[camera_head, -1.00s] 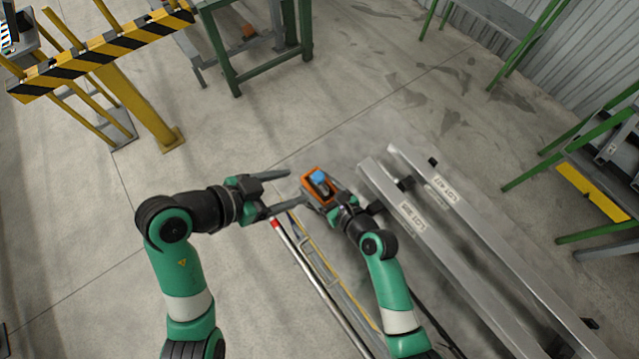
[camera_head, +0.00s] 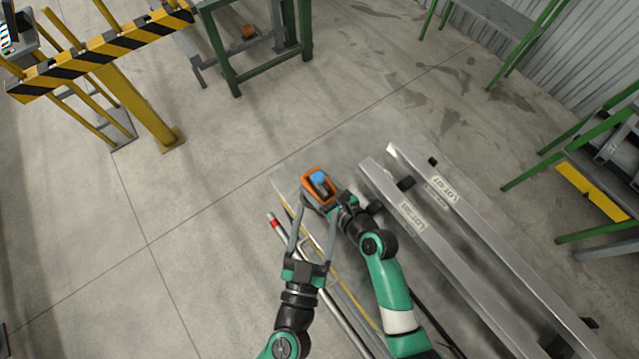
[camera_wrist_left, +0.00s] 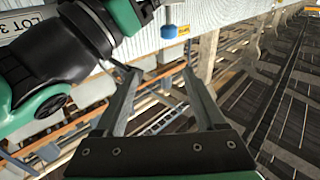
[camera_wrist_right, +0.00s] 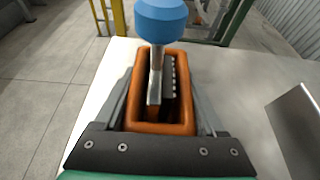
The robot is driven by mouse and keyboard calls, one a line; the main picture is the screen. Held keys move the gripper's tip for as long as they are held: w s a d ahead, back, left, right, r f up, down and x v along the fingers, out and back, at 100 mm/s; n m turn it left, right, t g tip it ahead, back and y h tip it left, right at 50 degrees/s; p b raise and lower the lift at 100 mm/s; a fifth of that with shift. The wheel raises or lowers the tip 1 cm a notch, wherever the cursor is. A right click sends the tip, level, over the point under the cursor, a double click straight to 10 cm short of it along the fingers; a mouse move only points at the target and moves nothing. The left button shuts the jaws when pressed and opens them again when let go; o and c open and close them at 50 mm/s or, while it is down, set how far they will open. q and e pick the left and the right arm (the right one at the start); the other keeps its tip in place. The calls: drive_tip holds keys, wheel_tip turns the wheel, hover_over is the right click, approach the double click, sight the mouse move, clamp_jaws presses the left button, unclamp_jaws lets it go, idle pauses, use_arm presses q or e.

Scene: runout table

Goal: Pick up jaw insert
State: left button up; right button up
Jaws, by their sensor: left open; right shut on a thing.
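My right gripper (camera_head: 328,198) is shut on an orange open-topped tray (camera_head: 308,190), its fingers along both sides in the right wrist view (camera_wrist_right: 162,105). In the tray (camera_wrist_right: 163,128) stand a metal-shafted tool with a blue head (camera_wrist_right: 160,17) and a dark piece with a toothed edge (camera_wrist_right: 169,85), which looks like the jaw insert. The blue head also shows in the head view (camera_head: 319,178). My left gripper (camera_head: 315,218) is open and empty, just below and left of the tray. Its spread fingers show in the left wrist view (camera_wrist_left: 160,75). The toothed piece is not clear there.
Two long metal beams (camera_head: 455,255) with lot labels lie right of my right arm. A red-tipped bar (camera_head: 318,283) runs under my left gripper. A green-framed table (camera_head: 265,60) and a striped barrier (camera_head: 110,48) stand behind. The floor at left is clear.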

sight(318, 182)
use_arm(q)
drive_tip(key=shift+g+y, duration=0.3)
drive_tip(key=shift+y, duration=0.2)
drive_tip(key=shift+w+d+f, duration=0.1)
drive_tip(key=shift+w+f, duration=0.3)
drive_tip(key=shift+w, duration=1.5)
drive_tip(key=shift+w+d+f, duration=0.1)
drive_tip(key=shift+w+f, duration=0.35)
drive_tip(key=shift+w, duration=1.45)
drive_tip(key=shift+w+f, duration=0.4)
drive_tip(key=shift+w, duration=1.5)
clamp_jaws()
drive_tip(key=shift+r, duration=0.1)
